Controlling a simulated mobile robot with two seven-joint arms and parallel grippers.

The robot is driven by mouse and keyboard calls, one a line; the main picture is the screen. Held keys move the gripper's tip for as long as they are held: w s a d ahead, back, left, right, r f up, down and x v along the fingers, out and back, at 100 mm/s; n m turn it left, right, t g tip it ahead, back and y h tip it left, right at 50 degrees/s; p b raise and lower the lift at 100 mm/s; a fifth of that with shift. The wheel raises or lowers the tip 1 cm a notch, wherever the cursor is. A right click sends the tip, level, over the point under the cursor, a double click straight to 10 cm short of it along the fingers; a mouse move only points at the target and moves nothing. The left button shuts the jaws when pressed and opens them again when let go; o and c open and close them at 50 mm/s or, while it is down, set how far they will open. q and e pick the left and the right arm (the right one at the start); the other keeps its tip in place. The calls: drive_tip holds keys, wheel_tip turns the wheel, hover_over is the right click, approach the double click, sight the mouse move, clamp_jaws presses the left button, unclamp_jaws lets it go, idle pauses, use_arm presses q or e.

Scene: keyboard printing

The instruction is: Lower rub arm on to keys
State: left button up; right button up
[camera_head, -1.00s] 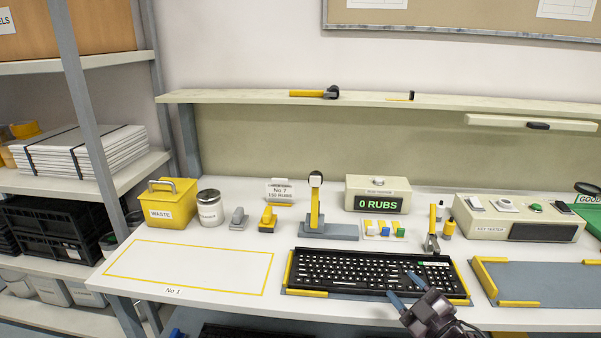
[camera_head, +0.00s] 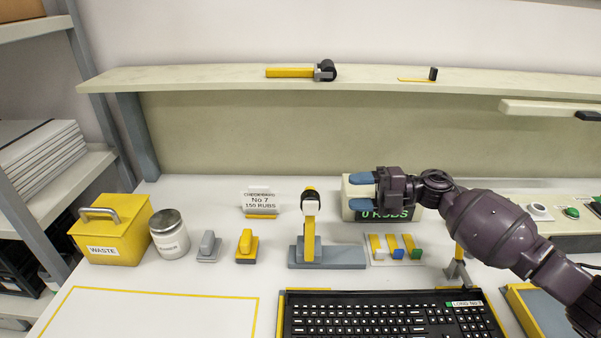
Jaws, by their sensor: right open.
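The rub arm (camera_head: 309,228) is a yellow upright lever with a black and white head, standing raised on a grey base (camera_head: 340,253) behind the keyboard. The black keyboard (camera_head: 390,318) lies in a yellow-edged holder at the front, its near part cut off by the picture edge. My right gripper (camera_head: 362,191) has blue fingertips pointing left. It is open and empty, to the right of the rub arm's head and apart from it, in front of the counter box. My left gripper is not in view.
The counter box (camera_head: 352,210) reads 0 RUBS, partly hidden by my gripper. Small coloured blocks (camera_head: 397,252) sit right of the rub arm's base. A yellow block (camera_head: 246,246), grey block (camera_head: 208,246), jar (camera_head: 169,234) and waste bin (camera_head: 112,230) stand left. A shelf (camera_head: 200,77) runs above.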

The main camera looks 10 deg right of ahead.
sight(310, 193)
drive_tip(key=shift+g, duration=0.3)
drive_tip(key=x, duration=0.4)
drive_tip(key=p+x, duration=0.1)
drive_tip(key=x, duration=0.4)
drive_tip(key=shift+w+a, duration=0.4)
drive_tip(key=shift+a, duration=0.4)
drive_tip(key=shift+c, duration=0.3)
drive_tip(key=c, duration=0.9)
